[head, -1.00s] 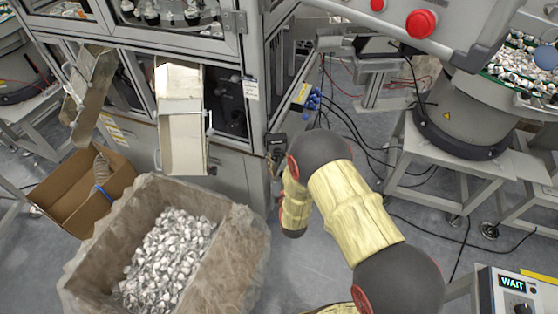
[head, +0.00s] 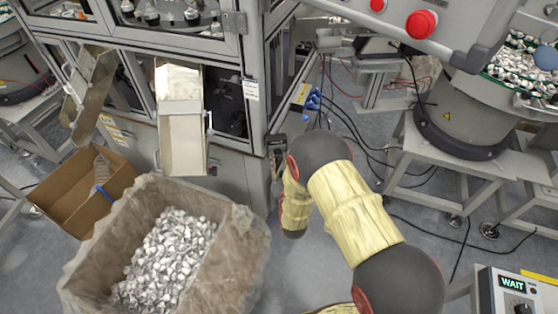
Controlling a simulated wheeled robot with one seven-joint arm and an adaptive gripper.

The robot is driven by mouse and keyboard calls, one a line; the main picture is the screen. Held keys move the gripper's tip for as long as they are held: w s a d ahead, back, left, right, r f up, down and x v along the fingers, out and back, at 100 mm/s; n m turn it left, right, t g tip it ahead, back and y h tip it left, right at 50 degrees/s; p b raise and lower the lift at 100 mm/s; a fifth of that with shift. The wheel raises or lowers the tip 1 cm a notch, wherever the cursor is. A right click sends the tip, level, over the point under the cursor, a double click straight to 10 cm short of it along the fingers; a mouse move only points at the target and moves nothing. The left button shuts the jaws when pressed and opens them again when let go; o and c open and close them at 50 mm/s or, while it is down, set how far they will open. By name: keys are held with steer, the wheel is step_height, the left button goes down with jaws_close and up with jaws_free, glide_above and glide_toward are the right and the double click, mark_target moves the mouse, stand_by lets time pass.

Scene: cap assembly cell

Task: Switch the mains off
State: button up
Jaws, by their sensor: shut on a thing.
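My arm reaches in from the lower right toward the corner post of the machine cabinet (head: 232,172). My gripper (head: 277,146) is a small dark shape at that post, just left of my wrist and partly hidden by it. It appears shut on the mains switch at the cabinet corner. The switch is covered by the gripper, and its handle position cannot be made out.
A lined bin of metal caps (head: 245,255) stands in front of the cabinet, with a cardboard box (head: 68,200) to its left. A chute (head: 182,140) juts out. A panel with a red button (head: 421,24) hangs above right. Cables cross the floor at right.

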steer(key=shift+d+r+n+b, duration=0.15)
steer(key=shift+n+b, duration=0.8)
steer(key=shift+n, duration=3.55)
steer(key=shift+r+n+b, duration=0.1)
steer(key=shift+n+b, duration=0.8)
steer(key=shift+n, duration=3.6)
steer(key=o, duration=1.2)
steer(key=shift+c, duration=0.2)
steer(key=s+d, duration=0.2)
steer(key=s, duration=0.9)
steer(key=shift+s, duration=0.35)
